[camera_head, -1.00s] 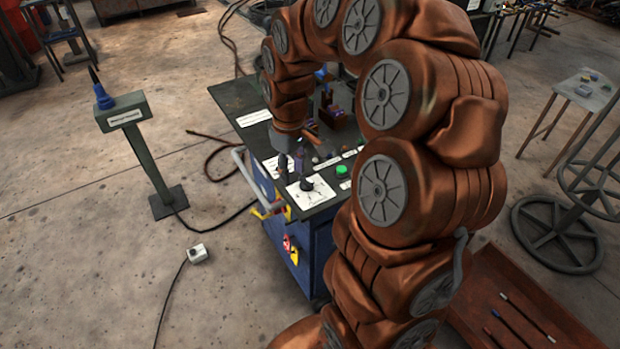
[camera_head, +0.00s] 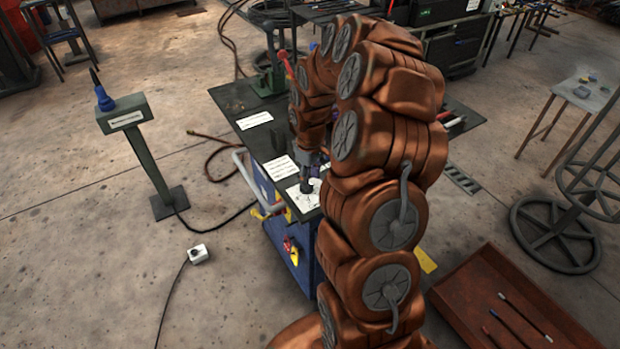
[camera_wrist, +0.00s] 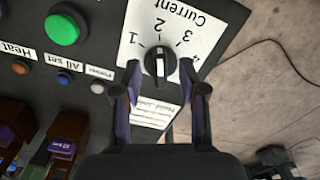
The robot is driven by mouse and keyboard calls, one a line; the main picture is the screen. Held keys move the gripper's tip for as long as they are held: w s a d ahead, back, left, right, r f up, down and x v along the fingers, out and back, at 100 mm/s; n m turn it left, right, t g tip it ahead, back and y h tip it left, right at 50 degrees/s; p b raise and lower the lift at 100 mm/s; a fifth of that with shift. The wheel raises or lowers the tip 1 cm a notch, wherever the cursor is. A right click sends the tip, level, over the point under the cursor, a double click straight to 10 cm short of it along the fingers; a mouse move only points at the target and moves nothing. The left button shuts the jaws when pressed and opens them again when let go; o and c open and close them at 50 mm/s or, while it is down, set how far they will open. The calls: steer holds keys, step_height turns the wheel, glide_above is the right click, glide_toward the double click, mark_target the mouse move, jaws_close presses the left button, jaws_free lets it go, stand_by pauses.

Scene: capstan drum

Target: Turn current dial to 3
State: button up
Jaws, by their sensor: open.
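The current dial (camera_wrist: 160,65) is a round black knob on a white "Current" plate (camera_wrist: 205,32) with numbers 1 to 4 around it. In the wrist view its white mark lies upright, in line with the 2; which end is the pointer is hard to tell. My gripper (camera_wrist: 160,74) is open, one finger on each side of the knob. Whether the fingers touch it I cannot tell. In the head view my gripper (camera_head: 311,172) is over the white plate (camera_head: 303,200) at the bench's near corner, and the arm hides part of the panel.
In the wrist view a green button (camera_wrist: 66,27) and small buttons labelled "Heat" and "All set" are left of the dial. A grey rail (camera_head: 247,182) runs along the bench's left side. A pedestal (camera_head: 150,165) stands left on open floor.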

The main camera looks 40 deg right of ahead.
steer(key=shift+f, duration=0.95)
steer(key=shift+c, duration=0.2)
jaws_close()
